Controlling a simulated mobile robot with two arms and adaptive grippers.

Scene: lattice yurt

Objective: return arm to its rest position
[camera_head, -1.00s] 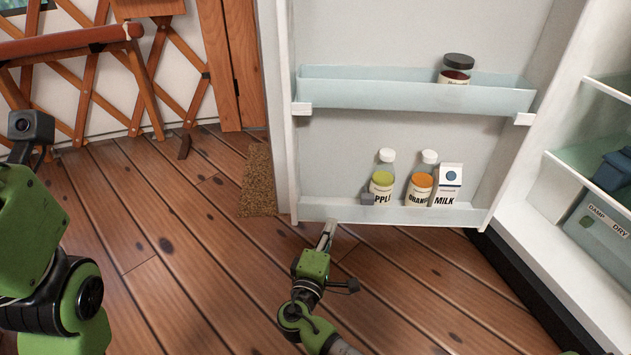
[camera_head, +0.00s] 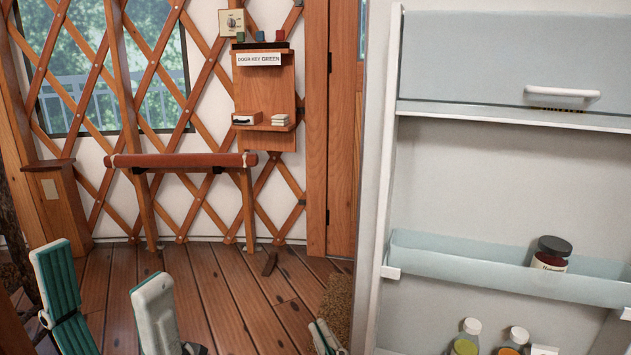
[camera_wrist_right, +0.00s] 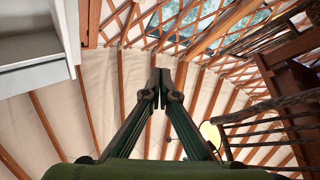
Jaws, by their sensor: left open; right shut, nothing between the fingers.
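My left gripper (camera_head: 100,268) rises at the lower left of the head view. Its two pale fingers with green pads stand wide apart, with nothing between them. My right gripper (camera_head: 325,338) shows only as a small part at the bottom edge of the head view, left of the open fridge door (camera_head: 480,180). In the right wrist view my right gripper (camera_wrist_right: 160,82) points up toward the pale yurt wall and roof poles. Its fingertips meet and hold nothing. The rest of the right arm is hidden below the head view.
The fridge door carries a dark-lidded jar (camera_head: 551,255) on its shelf and bottles (camera_head: 467,338) below. A wooden bench or rail (camera_head: 180,161) stands by the lattice wall. A wall shelf (camera_head: 265,85) holds small items.

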